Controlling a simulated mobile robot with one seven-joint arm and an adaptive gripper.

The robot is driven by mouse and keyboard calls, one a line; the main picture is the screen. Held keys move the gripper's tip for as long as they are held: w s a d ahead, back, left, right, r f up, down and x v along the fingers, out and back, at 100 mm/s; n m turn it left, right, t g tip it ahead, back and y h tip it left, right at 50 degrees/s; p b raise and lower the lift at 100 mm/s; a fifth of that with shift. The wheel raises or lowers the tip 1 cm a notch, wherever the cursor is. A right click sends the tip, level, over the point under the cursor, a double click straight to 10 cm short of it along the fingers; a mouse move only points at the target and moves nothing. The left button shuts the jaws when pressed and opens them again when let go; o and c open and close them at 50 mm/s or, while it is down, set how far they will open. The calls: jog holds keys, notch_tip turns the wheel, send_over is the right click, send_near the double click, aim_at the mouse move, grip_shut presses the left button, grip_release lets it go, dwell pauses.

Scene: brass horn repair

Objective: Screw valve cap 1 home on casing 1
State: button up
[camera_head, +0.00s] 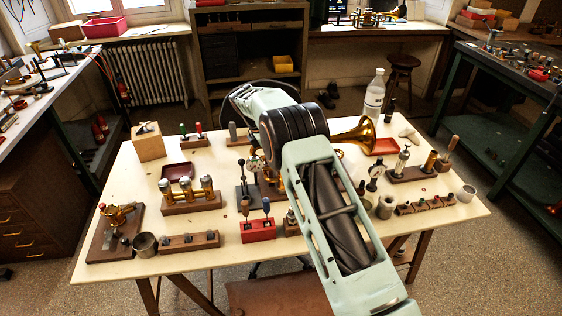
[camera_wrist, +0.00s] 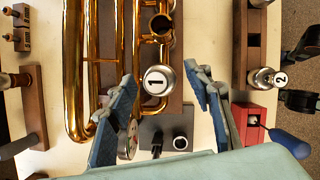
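Valve cap 1 (camera_wrist: 157,80), a silvery disc marked "1", sits in line with the brass valve casings in the wrist view and appears to be on top of casing 1, which it hides. I cannot tell whether it is fully seated. My gripper (camera_wrist: 159,74) is open, its two blue-padded fingers apart on either side of the cap, with a visible gap on both sides. The brass horn (camera_wrist: 77,60) lies left of the cap. In the head view my arm covers the gripper and cap; only the horn's bell (camera_head: 355,134) shows.
An open brass casing (camera_wrist: 161,26) stands just above the cap. A cap marked "2" (camera_wrist: 263,78) stands on a wooden rack at the right, near a red block (camera_wrist: 249,124) with a blue-handled tool (camera_wrist: 289,143). A dial gauge (camera_wrist: 127,142) is close by the left finger.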

jog(key=shift+r, duration=0.1)
jog(key=shift+o, duration=0.2)
jog(key=v, duration=1.1)
jog(key=shift+r, duration=0.3)
jog(key=d+f+m+y+b, duration=0.1)
jog(key=d+m+y+b, duration=0.1)
jog(key=d+m+y, duration=0.8)
jog(key=a+f, duration=0.1)
jog(key=f, duration=0.2)
jog(key=w+a+f+m+h+p, duration=0.1)
jog(key=a+f, duration=0.1)
jog(key=f, duration=0.1)
jog(key=a+f+m+h+p, duration=0.1)
jog(key=a+f, duration=0.1)
jog(key=f, duration=0.2)
jog(key=shift+w+a+t, duration=0.1)
jog(key=shift+w+t, duration=0.2)
jog(key=shift+w, duration=0.1)
jog(key=shift+c, duration=0.2)
grip_shut()
jog(key=shift+a+m+h+b, duration=0.1)
jog(key=shift+m+h+b, duration=0.3)
jog(key=shift+m, duration=0.4)
jog(key=m+t, duration=0.1)
jog(key=m, duration=0.2)
jog(key=shift+m+h, duration=0.3)
jog(key=shift+h, duration=0.1)
